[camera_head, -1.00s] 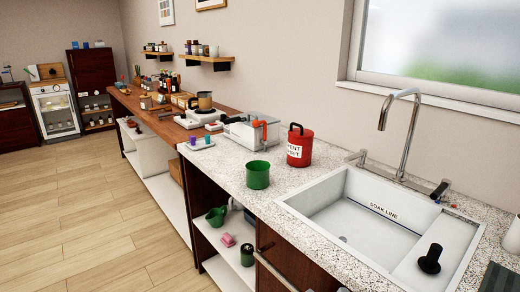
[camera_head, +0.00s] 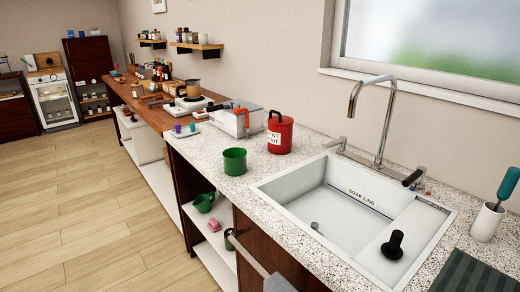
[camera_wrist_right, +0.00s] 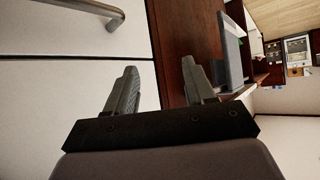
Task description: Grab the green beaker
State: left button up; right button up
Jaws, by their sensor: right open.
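A green beaker (camera_head: 235,162) stands upright on the speckled counter, left of the sink, in the head view. A second green vessel, like a small jug (camera_head: 204,203), sits on the shelf below the counter. My right gripper (camera_wrist_right: 160,72) shows in the right wrist view, with its two fingers apart and nothing between them. A dark wooden panel lies beyond the fingers; neither green vessel can be made out there. The right gripper is not identifiable in the head view, and my left gripper is not in view.
A red can (camera_head: 280,134) stands right of the beaker, close behind it. The white sink (camera_head: 318,200) and its tap (camera_head: 382,125) are further right. A pink item (camera_head: 214,225) sits on the lower shelf. A metal bar handle (camera_head: 245,256) juts from the cabinet front.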

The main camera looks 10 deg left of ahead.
aim_at(235, 162)
jog(key=z, duration=0.25)
jog(key=j+z, duration=0.85)
jog(key=j, duration=0.55)
jog(key=k+j+z, duration=0.15)
jog(key=j, duration=0.6)
